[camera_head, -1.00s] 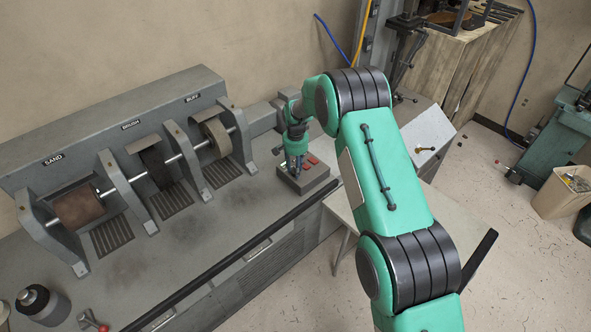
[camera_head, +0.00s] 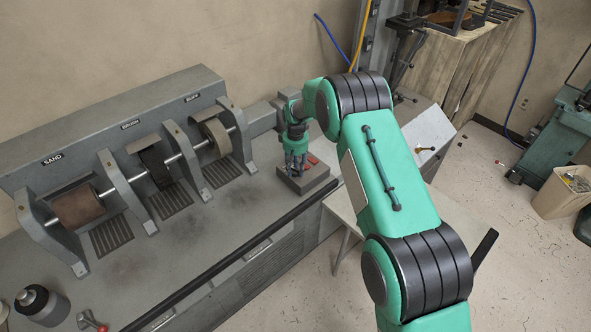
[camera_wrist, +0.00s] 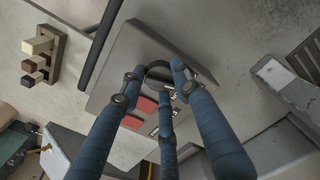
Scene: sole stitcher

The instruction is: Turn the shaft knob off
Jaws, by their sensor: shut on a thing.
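The grey control box (camera_head: 318,187) sits at the right end of the bench; it also shows in the wrist view (camera_wrist: 128,48). My gripper (camera_head: 296,170) points down onto this box. In the wrist view my gripper (camera_wrist: 158,84) has its three blue fingers closed around a dark round knob (camera_wrist: 157,71) on the box's top, with small pale labels beside it. The fingers hide part of the knob, so I cannot read its setting. In the head view the knob is hidden behind the fingers.
Red buttons (camera_wrist: 147,104) lie close beside the fingers on the same box. The sanding drum (camera_head: 78,208), brush (camera_head: 155,166) and buffing wheel (camera_head: 215,137) stand on one shaft to the left. A dark rail (camera_head: 215,258) runs along the bench front.

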